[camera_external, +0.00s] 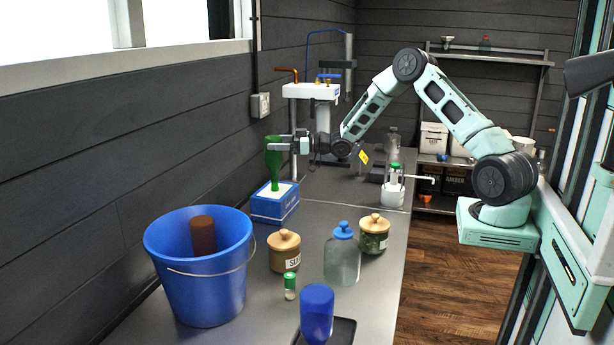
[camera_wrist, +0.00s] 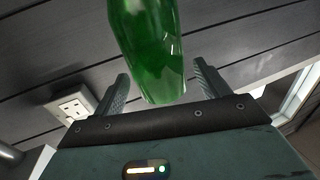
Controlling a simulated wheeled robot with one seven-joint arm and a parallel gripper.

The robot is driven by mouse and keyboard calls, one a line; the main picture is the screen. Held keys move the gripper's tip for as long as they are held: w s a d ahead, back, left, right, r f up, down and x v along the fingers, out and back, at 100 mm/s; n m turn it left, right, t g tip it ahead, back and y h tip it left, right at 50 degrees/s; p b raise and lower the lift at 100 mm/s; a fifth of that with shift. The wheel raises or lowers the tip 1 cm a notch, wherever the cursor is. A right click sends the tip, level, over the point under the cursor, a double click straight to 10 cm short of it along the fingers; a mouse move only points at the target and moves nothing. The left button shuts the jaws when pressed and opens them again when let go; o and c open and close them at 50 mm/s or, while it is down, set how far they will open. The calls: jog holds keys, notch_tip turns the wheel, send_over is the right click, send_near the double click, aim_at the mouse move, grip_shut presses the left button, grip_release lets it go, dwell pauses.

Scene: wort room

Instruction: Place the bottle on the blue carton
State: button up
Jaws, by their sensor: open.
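The green bottle (camera_external: 274,163) is upside down, its wide base up and its neck down. Its neck end meets the pale top of the blue carton (camera_external: 272,208) in the external view; contact is hard to confirm. My gripper (camera_external: 275,144) is open and level with the bottle's upper part, reaching in from the right. In the wrist view, the bottle (camera_wrist: 150,50) stands between the spread fingers of my gripper (camera_wrist: 160,82), with gaps on both sides. The carton is out of the wrist view.
A blue bucket (camera_external: 203,280) stands in front of the carton. Two lidded jars (camera_external: 283,252) (camera_external: 373,238), a clear jug (camera_external: 342,262), a small green-capped vial (camera_external: 290,286) and a blue cup (camera_external: 317,312) are nearby. The plank wall and a socket (camera_external: 260,105) are close at left.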

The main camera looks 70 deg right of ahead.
jog(key=b+v, duration=0.2)
jog(key=v, duration=0.6)
jog(key=shift+s, duration=0.4)
